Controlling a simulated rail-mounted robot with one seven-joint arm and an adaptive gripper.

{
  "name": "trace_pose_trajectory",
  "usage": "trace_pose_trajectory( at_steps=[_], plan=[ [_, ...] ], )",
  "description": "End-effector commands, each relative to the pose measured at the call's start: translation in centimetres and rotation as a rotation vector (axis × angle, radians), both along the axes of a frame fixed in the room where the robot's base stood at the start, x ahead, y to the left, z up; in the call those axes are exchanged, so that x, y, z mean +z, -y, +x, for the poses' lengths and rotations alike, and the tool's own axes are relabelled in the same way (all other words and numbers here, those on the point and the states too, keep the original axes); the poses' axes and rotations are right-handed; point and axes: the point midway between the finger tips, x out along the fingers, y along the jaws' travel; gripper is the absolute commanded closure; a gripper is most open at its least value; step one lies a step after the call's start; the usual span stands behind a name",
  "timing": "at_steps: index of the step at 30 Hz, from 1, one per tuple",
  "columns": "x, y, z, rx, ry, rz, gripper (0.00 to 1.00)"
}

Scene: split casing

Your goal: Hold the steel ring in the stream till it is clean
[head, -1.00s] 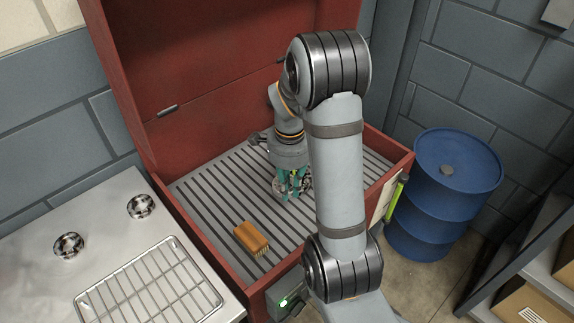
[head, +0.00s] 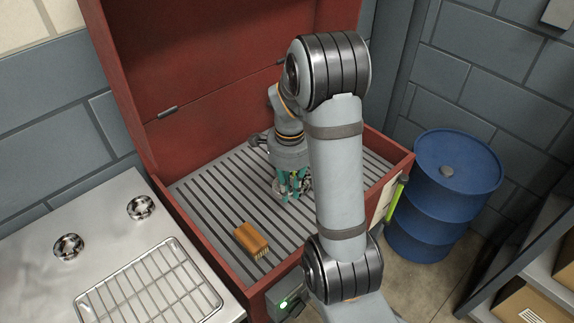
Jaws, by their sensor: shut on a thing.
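My gripper (head: 290,184) is low over the slatted grate inside the red wash cabinet. Its green-tipped fingers are shut on a steel ring (head: 306,186), which shows only in part beside the fingers. My arm hides the area right of it. I cannot make out a stream or how clean the ring is. Two other steel rings, a nearer one (head: 68,247) and a farther one (head: 140,207), lie on the steel bench at the left.
The red cabinet (head: 163,215) has its lid up. A wooden brush (head: 251,240) lies on the grate (head: 215,190). A wire rack (head: 150,290) rests on the bench (head: 100,225). A control box with a green light (head: 284,303) is at the cabinet front. A blue drum (head: 440,200) stands right.

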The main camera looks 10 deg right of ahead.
Motion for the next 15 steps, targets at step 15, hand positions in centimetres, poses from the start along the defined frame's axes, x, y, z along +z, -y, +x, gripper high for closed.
trace_pose_trajectory(
  at_steps=[15],
  plan=[
    [2.4, -0.8, -2.6, 0.001, 0.003, -0.001, 1.0]
  ],
)
